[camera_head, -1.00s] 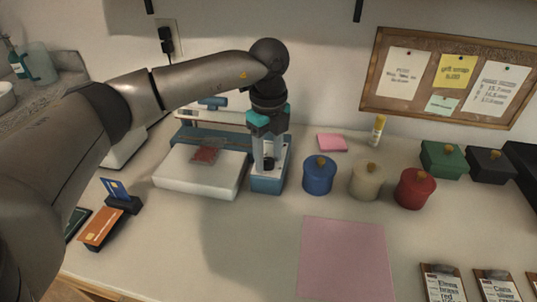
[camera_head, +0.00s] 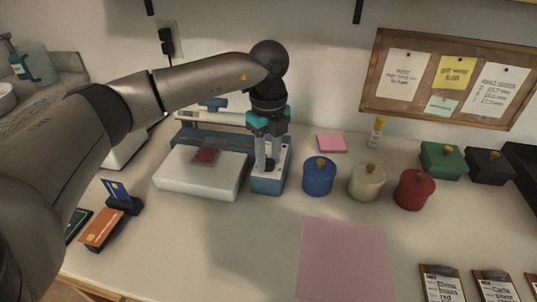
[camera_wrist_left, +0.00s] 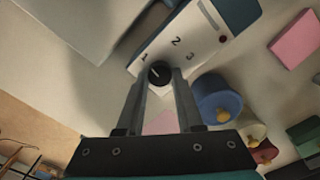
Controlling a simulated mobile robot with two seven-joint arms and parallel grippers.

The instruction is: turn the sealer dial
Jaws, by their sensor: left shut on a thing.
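The sealer (camera_head: 215,137) is a blue and white device with a long bar, standing against the back of the counter. Its white control panel shows the numbers 1, 2 and 3 in the left wrist view (camera_wrist_left: 190,42). The black round dial (camera_wrist_left: 159,73) sits at the panel's lower edge, with a light mark on its face. My left gripper (camera_head: 268,165) points down over the panel and is shut on the dial, its fingers on either side of it. The fingers partly hide the dial in the head view. My right gripper does not show.
A white platform (camera_head: 200,172) with a small red packet stands left of the panel. Blue (camera_head: 319,176), cream (camera_head: 366,183) and red (camera_head: 415,190) lidded jars stand to the right. A pink mat (camera_head: 345,260) lies in front. A card holder (camera_head: 123,203) is at left.

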